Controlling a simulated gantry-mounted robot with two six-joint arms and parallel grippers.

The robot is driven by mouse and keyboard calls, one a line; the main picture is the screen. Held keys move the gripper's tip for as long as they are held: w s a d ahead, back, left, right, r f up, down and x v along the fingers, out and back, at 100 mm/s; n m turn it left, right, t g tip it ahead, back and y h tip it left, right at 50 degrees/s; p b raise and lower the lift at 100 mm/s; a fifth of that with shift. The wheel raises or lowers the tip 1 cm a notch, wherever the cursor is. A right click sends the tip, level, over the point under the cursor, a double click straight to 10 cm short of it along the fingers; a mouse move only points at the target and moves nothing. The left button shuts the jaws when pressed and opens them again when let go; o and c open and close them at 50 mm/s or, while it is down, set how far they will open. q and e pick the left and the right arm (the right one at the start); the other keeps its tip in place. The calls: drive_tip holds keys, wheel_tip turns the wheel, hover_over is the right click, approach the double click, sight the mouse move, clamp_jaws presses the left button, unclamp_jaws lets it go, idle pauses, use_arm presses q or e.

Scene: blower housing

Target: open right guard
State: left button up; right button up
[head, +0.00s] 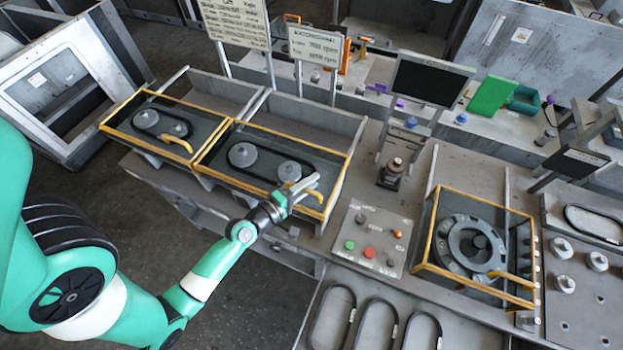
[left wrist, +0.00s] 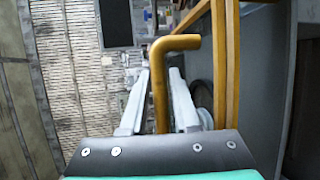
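The guard with a yellow frame (head: 345,172) closes over the right bay of the two-bay housing, above two grey pulleys (head: 243,154) and a black belt. My left gripper (head: 310,183) is at this guard's front right corner, at its yellow handle. In the left wrist view the bent yellow handle (left wrist: 160,85) stands between the two fingers of my left gripper (left wrist: 160,72). The fingers are open, with a small gap showing on each side of the handle. My right gripper is not in view.
The left bay's guard (head: 122,113) is down, with its own yellow handle (head: 176,144). A button panel (head: 368,238) lies right of my gripper. Another yellow-framed guard (head: 424,235) covers a round rotor at the right. Spare belts (head: 377,322) lie in front.

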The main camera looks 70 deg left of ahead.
use_arm(q)
drive_tip(key=shift+w+a+f, duration=0.1)
drive_tip(key=shift+w, duration=0.2)
drive_tip(key=shift+c, duration=0.3)
clamp_jaws()
idle(1.0)
